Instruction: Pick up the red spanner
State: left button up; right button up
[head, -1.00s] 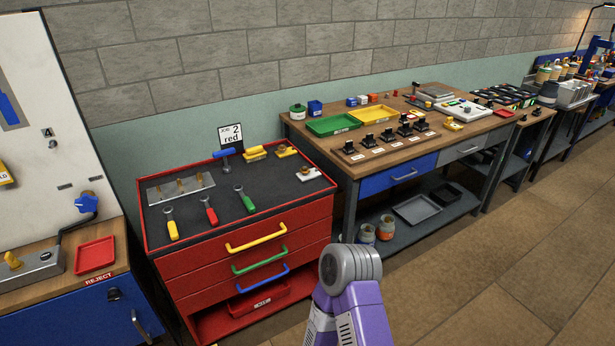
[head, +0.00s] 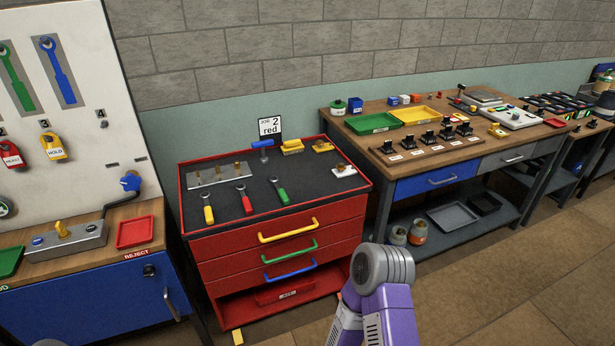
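The red spanner (head: 244,200) lies on the dark top of the red tool cabinet (head: 270,238). It lies between a yellow spanner (head: 208,207) on its left and a green spanner (head: 279,191) on its right. A sign (head: 270,128) reading "Job 2 red" stands at the back of the cabinet. One purple and grey arm of mine shows at the bottom, in front of the cabinet's right side. Neither gripper is in view.
On the cabinet top are a metal rack (head: 218,175), a blue-handled tool (head: 262,146) and a white block (head: 344,170). A blue bench with a red reject tray (head: 135,232) stands left. A wooden workbench (head: 470,144) stands right. Floor is clear at lower right.

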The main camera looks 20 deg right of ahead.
aim_at(248, 208)
jog(key=k, duration=0.6)
jog(key=z, duration=0.65)
jog(key=i, duration=1.85)
jog(key=u, duration=1)
